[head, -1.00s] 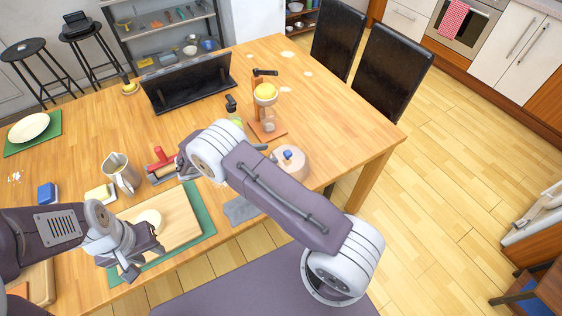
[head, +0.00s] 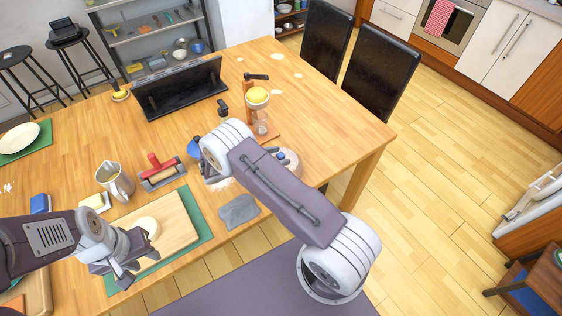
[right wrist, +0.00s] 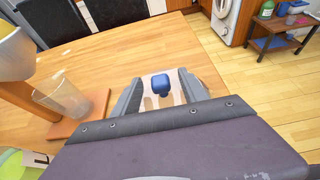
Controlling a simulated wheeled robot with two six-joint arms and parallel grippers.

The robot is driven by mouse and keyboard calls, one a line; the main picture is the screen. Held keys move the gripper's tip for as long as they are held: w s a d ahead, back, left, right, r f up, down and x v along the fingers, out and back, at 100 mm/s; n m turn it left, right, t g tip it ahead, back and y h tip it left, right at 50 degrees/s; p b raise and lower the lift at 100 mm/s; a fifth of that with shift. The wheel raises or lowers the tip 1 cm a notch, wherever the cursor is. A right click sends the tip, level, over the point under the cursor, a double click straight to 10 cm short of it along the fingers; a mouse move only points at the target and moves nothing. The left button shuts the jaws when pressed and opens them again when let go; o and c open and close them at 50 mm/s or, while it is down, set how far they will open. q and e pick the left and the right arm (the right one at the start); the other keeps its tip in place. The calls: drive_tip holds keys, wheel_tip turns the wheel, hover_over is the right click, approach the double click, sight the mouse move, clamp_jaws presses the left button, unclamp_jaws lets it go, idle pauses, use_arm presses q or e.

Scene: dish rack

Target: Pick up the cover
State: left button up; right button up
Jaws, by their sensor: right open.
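The cover is a pale round lid (head: 293,158) with a blue knob, at the right part of the wooden table near its front edge. In the head view my right arm's wrist partly hides it. In the right wrist view the blue knob (right wrist: 161,83) stands between the two fingers of my right gripper (right wrist: 160,92). That gripper is open, its fingers either side of the knob; I cannot tell whether they touch the cover. My left gripper (head: 130,262) looks open and empty above the front part of the cutting board.
The table's right side is clear.

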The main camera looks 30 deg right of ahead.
clamp_jaws()
drive_tip(key=shift+a+r, duration=0.1)
drive_tip(key=shift+r, duration=0.1)
